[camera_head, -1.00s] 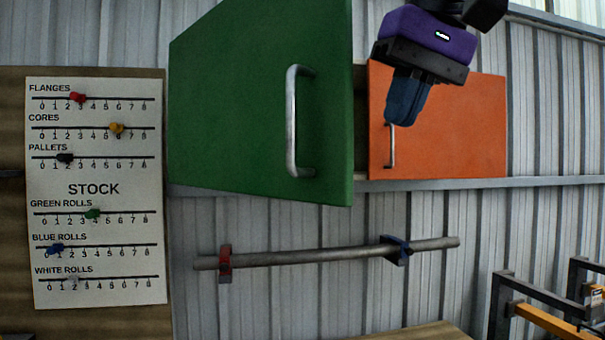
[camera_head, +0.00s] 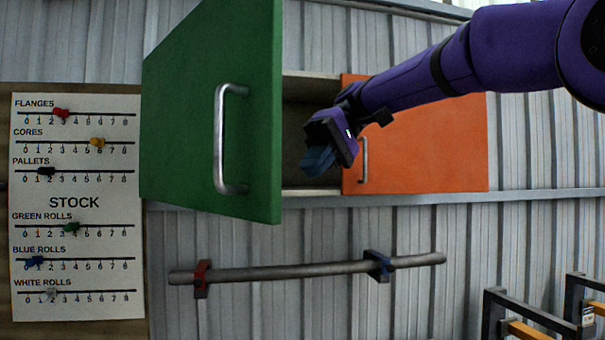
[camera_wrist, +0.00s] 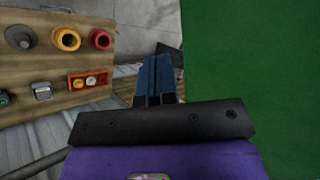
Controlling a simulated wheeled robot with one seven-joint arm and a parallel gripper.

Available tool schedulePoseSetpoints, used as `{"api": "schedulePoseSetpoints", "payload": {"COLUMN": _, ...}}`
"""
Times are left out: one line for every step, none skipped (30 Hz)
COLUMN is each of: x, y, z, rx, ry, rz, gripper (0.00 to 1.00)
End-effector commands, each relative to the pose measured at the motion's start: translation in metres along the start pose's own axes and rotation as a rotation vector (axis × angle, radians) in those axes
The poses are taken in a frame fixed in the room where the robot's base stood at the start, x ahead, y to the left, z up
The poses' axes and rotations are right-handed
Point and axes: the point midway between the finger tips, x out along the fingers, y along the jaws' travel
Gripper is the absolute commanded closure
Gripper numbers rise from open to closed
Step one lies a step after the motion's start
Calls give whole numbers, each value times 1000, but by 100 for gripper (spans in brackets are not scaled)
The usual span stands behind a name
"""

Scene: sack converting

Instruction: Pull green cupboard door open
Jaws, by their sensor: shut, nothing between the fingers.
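The green cupboard door (camera_head: 190,120) stands partly open, hinged at its left, with a silver bar handle (camera_head: 220,140) on its outer face. To the right of its free edge the dark cupboard inside (camera_head: 305,115) shows. My gripper (camera_head: 318,160) is in front of that opening, to the right of the door's free edge, with its blue fingers together and empty. It is apart from the handle. In the wrist view the blue fingers (camera_wrist: 159,80) are closed side by side, and a green door surface (camera_wrist: 250,70) fills the right.
An orange door (camera_head: 430,150) with a silver handle is shut at the right, behind my arm. A grey pipe (camera_head: 300,270) runs below on red and blue brackets. A stock board (camera_head: 75,205) hangs at the left.

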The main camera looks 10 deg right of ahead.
Motion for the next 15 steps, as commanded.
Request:
{"api": "schedulePoseSetpoints", "payload": {"x": 8, "y": 0, "z": 1, "rx": 0, "ry": -2, "rz": 0, "gripper": 100}}
{"api": "schedulePoseSetpoints", "payload": {"x": 14, "y": 0, "z": 1, "rx": 0, "ry": -3, "rz": 0, "gripper": 100}}
{"api": "schedulePoseSetpoints", "payload": {"x": 21, "y": -1, "z": 1, "rx": 0, "ry": -2, "rz": 0, "gripper": 100}}
{"api": "schedulePoseSetpoints", "payload": {"x": 27, "y": -1, "z": 1, "rx": -1, "ry": -3, "rz": 0, "gripper": 100}}
{"api": "schedulePoseSetpoints", "payload": {"x": 33, "y": -1, "z": 1, "rx": -1, "ry": -3, "rz": 1, "gripper": 100}}
{"api": "schedulePoseSetpoints", "payload": {"x": 40, "y": 0, "z": 1, "rx": 0, "ry": -3, "rz": 1, "gripper": 100}}
{"api": "schedulePoseSetpoints", "payload": {"x": 46, "y": 0, "z": 1, "rx": 0, "ry": -3, "rz": 1, "gripper": 100}}
{"api": "schedulePoseSetpoints", "payload": {"x": 51, "y": 0, "z": 1, "rx": 0, "ry": -2, "rz": 1, "gripper": 100}}
{"api": "schedulePoseSetpoints", "payload": {"x": 59, "y": 0, "z": 1, "rx": 0, "ry": -3, "rz": 1, "gripper": 100}}
{"api": "schedulePoseSetpoints", "payload": {"x": 65, "y": 0, "z": 1, "rx": 0, "ry": -2, "rz": 2, "gripper": 100}}
{"api": "schedulePoseSetpoints", "payload": {"x": 70, "y": -1, "z": 1, "rx": -1, "ry": -3, "rz": 2, "gripper": 100}}
{"api": "schedulePoseSetpoints", "payload": {"x": 77, "y": 0, "z": 1, "rx": 0, "ry": -2, "rz": 2, "gripper": 100}}
{"api": "schedulePoseSetpoints", "payload": {"x": 82, "y": 0, "z": 1, "rx": 0, "ry": -2, "rz": 2, "gripper": 100}}
{"api": "schedulePoseSetpoints", "payload": {"x": 87, "y": 0, "z": 1, "rx": 0, "ry": -2, "rz": 2, "gripper": 100}}
{"api": "schedulePoseSetpoints", "payload": {"x": 91, "y": -6, "z": 1, "rx": -1, "ry": 0, "rz": 3, "gripper": 100}}
